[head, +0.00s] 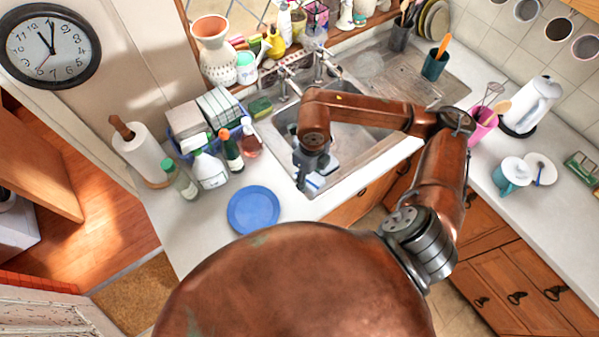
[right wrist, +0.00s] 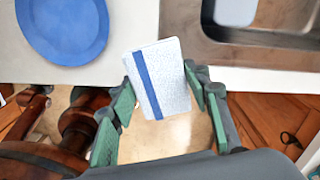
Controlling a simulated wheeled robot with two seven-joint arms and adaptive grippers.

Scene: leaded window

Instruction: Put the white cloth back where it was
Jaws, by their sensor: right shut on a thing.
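The white cloth (right wrist: 175,85) is a small folded piece with a blue stripe. It sits between the green-padded fingers of my right gripper (right wrist: 160,92), which is shut on it. In the head view the cloth (head: 316,182) shows partly beneath my right gripper (head: 308,172), near the front edge of the counter by the sink. In the right wrist view it overlaps the counter's front edge, with floor visible below. I cannot tell its height above the counter. My left gripper is not in view.
A blue plate (head: 253,209) lies on the counter (head: 205,235) left of the sink (head: 350,150). Several bottles, a paper towel roll (head: 142,150) and a blue basket (head: 183,151) with folded cloths stand behind it. Bare counter lies around the plate.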

